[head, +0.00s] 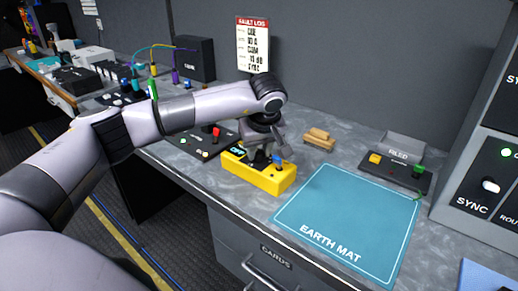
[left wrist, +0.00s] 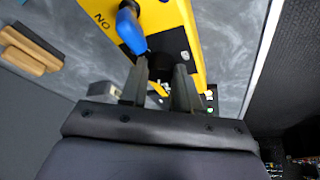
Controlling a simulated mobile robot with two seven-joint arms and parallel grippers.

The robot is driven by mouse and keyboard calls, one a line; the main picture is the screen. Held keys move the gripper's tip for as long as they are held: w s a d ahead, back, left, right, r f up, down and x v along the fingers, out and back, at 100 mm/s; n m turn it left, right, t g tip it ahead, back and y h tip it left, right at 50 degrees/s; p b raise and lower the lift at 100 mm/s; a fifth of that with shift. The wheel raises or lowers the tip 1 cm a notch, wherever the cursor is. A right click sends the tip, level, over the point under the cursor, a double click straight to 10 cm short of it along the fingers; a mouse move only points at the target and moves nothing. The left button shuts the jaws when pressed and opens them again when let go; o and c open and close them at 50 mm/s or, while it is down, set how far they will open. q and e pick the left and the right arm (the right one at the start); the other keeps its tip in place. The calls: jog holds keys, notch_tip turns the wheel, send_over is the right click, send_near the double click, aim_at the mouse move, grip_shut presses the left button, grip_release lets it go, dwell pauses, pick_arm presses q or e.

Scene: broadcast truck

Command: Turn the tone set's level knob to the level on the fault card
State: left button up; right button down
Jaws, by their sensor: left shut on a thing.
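The yellow tone set (head: 258,176) sits on the grey bench, with a small lit display on its top. My left gripper (head: 262,157) reaches down over it from above. In the left wrist view my left gripper (left wrist: 161,84) is shut on the dark level knob, mostly hidden between the fingers; a yellow mark shows there. A blue switch lever (left wrist: 130,28), labelled ON, stands beside the fingers on the yellow tone set (left wrist: 178,16). The fault card (head: 252,45), headed FAULT LOG, hangs on the wall; its small lines are hard to read. The knob's setting cannot be read.
A teal earth mat (head: 347,222) lies clear to the right. Wooden blocks (head: 319,138) lie behind the tone set. A dark panel (head: 192,140) with a red lever is left of it. A FILED tray (head: 404,148) and a SYNC rack (head: 486,186) stand at right.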

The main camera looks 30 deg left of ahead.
aim_at(253, 168)
pick_arm(q)
jog(key=shift+s+a+m+t+h, duration=0.1)
jog(key=shift+m+t+h, duration=0.35)
jog(key=shift+m, duration=1.1)
jog(key=shift+a+m+t+h, duration=0.15)
jog(key=shift+m+h, duration=0.5)
jog(key=shift+m, duration=0.9)
jog(key=o, duration=1.1)
jog(key=shift+c, duration=0.2)
jog(key=v, duration=0.7)
jog(key=shift+s, duration=0.15)
